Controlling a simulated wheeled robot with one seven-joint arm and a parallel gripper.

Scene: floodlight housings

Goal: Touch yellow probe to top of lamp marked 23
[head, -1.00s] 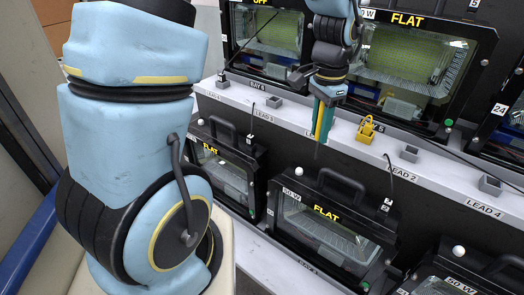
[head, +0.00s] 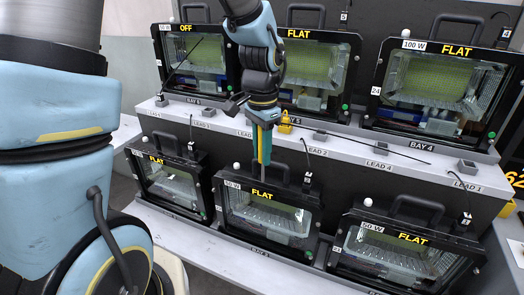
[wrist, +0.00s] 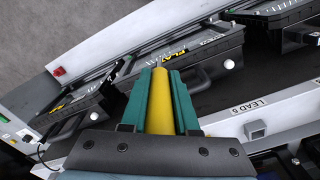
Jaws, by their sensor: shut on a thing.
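My gripper (head: 263,135) is shut on the yellow probe (head: 261,148), which points down between the teal fingers. In the wrist view the probe (wrist: 161,100) lies lengthwise between the fingers (wrist: 160,74). In the head view the probe's thin tip is over or in front of the lower middle lamp (head: 268,212); I cannot tell if it touches. I cannot read a 23 on any lamp. The upper right lamp (head: 440,85) has a tag reading 24. The upper middle lamp (head: 310,70) is partly hidden by my arm, and its number does not show.
The upper left lamp (head: 190,62) reads OFF. Lower left (head: 168,185) and lower right (head: 400,250) lamps read FLAT. Lamps have black handles on top. A grey shelf (head: 345,142) with small grey blocks and leads runs between the rows. A yellow holder (head: 286,124) stands behind my gripper.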

